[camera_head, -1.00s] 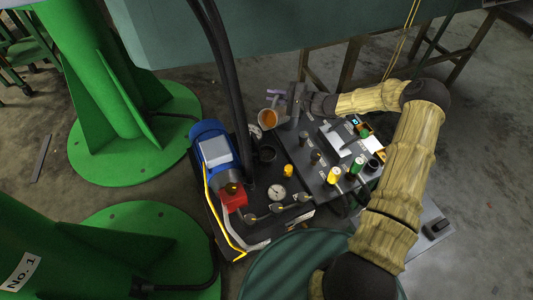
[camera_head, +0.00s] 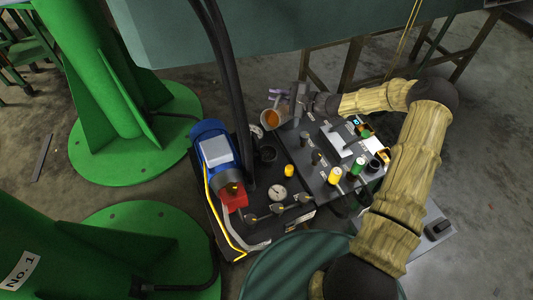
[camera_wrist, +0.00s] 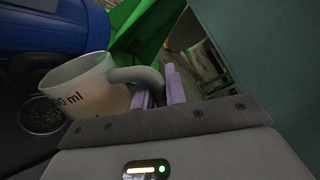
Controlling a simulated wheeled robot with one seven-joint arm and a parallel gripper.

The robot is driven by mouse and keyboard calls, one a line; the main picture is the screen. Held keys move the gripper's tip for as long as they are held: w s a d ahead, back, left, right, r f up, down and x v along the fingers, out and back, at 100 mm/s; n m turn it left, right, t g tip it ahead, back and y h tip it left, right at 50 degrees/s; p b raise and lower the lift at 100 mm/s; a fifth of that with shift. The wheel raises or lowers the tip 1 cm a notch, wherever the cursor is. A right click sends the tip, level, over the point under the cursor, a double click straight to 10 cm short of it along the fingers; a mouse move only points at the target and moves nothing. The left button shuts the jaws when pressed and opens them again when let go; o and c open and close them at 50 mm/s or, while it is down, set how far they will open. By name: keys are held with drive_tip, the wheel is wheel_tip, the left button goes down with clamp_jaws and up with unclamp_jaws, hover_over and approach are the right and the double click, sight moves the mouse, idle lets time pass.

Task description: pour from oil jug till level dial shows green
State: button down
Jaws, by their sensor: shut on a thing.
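The oil jug (camera_head: 269,119) is a pale cup with orange-brown oil visible inside, held above the back edge of the black unit. In the wrist view the jug (camera_wrist: 88,88) leans to the left and bears ml markings. My gripper (camera_wrist: 160,88) has its purple fingers shut on the jug's grey handle (camera_wrist: 135,74). A round mesh-covered opening (camera_wrist: 40,116) lies below and left of the jug. A white round dial (camera_head: 277,192) sits on the unit; its reading is too small to tell. I cannot tell whether oil is flowing.
A blue motor (camera_head: 214,148) with a red part stands left of the dial. Thick black hoses (camera_head: 232,95) rise beside it. A control panel (camera_head: 318,190) with yellow and green knobs lies under my arm. Green column bases (camera_head: 135,150) stand at the left.

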drive_tip(key=shift+s+a+r, duration=0.1)
drive_tip(key=shift+a+r, duration=0.05)
drive_tip(key=shift+a, duration=0.25)
drive_tip(key=shift+d+n, duration=0.1)
drive_tip(key=shift+n, duration=0.2)
drive_tip(key=shift+r, duration=0.1)
drive_tip(key=shift+s, duration=0.15)
drive_tip(key=shift+b, duration=0.45)
drive_tip(key=shift+s+n+b, duration=0.2)
drive_tip(key=shift+n+b, duration=0.1)
drive_tip(key=shift+b, duration=0.05)
drive_tip(key=shift+a, duration=0.35)
drive_tip(key=shift+d+f, duration=0.15)
drive_tip(key=shift+f, duration=0.05)
drive_tip(key=shift+s+b, duration=0.2)
drive_tip(key=shift+b, duration=0.25)
idle(0.4)
